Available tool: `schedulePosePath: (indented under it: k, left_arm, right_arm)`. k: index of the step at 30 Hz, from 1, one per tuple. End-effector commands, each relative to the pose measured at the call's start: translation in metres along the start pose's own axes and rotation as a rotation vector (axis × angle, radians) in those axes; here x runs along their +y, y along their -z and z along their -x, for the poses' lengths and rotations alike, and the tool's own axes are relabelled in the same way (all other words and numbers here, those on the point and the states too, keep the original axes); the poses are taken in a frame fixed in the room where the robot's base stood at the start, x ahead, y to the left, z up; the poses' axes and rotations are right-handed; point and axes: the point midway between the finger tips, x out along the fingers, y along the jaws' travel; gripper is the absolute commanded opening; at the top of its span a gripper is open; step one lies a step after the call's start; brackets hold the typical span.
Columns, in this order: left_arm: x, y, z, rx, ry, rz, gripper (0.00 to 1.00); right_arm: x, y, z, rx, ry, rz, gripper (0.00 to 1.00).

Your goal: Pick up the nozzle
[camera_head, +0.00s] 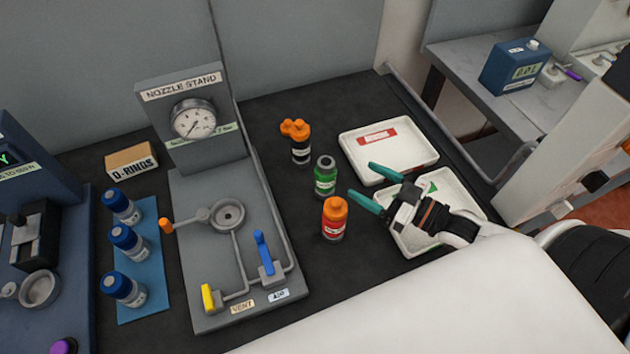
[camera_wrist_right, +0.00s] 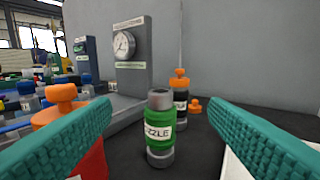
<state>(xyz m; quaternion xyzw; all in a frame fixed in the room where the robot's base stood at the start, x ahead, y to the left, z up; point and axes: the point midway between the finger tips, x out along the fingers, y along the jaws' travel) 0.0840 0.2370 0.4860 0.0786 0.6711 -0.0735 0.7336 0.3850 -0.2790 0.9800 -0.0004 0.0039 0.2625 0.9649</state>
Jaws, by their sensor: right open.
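A green nozzle (camera_head: 325,178) with a grey top stands upright on the dark bench; its label partly reads "ZZLE" in the right wrist view (camera_wrist_right: 160,130). A red one with an orange top (camera_head: 334,220) stands in front of it, and a black one with an orange top (camera_head: 300,145) behind it. My right gripper (camera_head: 361,182) is open and empty, its teal fingers pointing left toward the green nozzle, just right of it. In the wrist view the green nozzle shows between and beyond the fingers. My left gripper is not in view.
The nozzle stand (camera_head: 190,200) with gauge and levers is left of the nozzles. Right are a white tray with a red label (camera_head: 418,160) and another tray (camera_head: 400,240) under my right gripper. Blue-capped vials (camera_head: 124,241) and an O-rings box (camera_head: 131,161) stand farther left.

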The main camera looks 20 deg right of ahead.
Motion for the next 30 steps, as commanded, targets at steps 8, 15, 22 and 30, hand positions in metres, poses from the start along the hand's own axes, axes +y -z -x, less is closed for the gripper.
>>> schedulePosePath:
  k: [8, 15, 22, 30]
  left_arm:
    - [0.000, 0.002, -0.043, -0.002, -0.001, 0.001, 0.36]
    - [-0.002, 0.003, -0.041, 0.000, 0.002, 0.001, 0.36]
    - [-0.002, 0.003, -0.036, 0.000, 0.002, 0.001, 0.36]
    - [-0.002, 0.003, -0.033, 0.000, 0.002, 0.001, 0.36]
  right_arm:
    - [0.000, 0.042, 0.000, -0.007, -0.002, 0.000, 0.69]
    - [-0.001, 0.040, -0.021, -0.011, -0.001, 0.002, 0.69]
    - [-0.001, 0.040, -0.055, -0.010, -0.001, 0.001, 0.69]
    - [-0.001, 0.040, -0.072, -0.008, -0.001, 0.001, 0.69]
